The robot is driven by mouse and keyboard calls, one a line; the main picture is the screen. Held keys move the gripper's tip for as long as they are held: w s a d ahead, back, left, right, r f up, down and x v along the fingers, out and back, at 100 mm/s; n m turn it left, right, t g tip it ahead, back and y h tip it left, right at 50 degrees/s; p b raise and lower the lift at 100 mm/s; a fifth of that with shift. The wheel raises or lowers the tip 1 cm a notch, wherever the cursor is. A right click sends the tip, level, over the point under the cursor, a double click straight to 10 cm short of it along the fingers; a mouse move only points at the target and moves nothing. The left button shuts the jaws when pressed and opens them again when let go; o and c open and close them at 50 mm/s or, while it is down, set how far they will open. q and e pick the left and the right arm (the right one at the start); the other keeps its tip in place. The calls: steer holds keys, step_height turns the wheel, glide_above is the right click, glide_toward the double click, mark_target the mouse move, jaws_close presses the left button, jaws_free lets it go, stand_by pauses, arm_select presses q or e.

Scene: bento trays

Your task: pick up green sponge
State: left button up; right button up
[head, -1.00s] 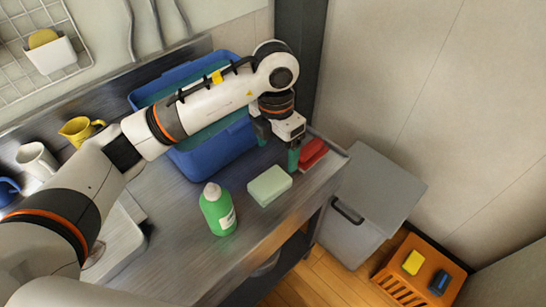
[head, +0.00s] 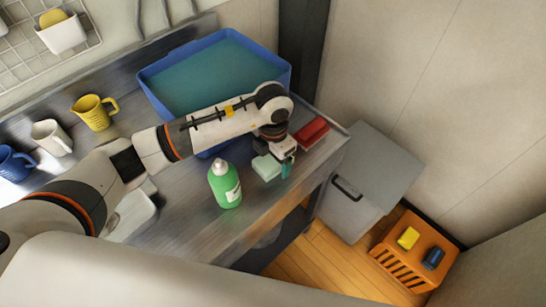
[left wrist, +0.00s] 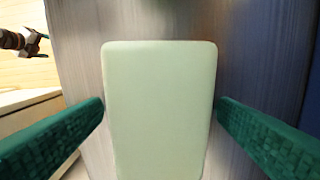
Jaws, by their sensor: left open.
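The pale green sponge (head: 264,169) lies flat on the metal counter, in front of the blue basin and to the right of the green bottle. It also shows large in the left wrist view (left wrist: 160,110), between the two green fingers. My left gripper (head: 277,166) is open and straddles the sponge from above, with a finger on either side and a gap on both sides. The head view partly hides the sponge behind the gripper. My right gripper (left wrist: 36,42) shows small at the upper left of the left wrist view; its jaw opening is unclear.
A green soap bottle (head: 224,186) stands close to the left of the sponge. A red sponge (head: 311,132) lies behind right. The blue basin (head: 160,98) is at the back. Mugs stand at left. A grey bin (head: 372,170) and an orange crate (head: 395,266) are on the floor.

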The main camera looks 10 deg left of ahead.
arm_select(q)
steer(key=shift+d+f, duration=0.1)
steer(key=shift+c, duration=0.2)
steer(key=c, duration=1)
step_height(320, 180, up, 9)
steer(key=shift+f+b, duration=0.1)
steer(key=shift+b, duration=0.85)
steer(key=shift+r, duration=0.65)
arm_select(e)
steer(key=shift+s+d+f, duration=0.1)
steer(key=shift+s+f, duration=0.1)
steer(key=shift+f, duration=0.3)
steer(key=shift+s+f, duration=0.15)
steer(key=shift+f, duration=0.35)
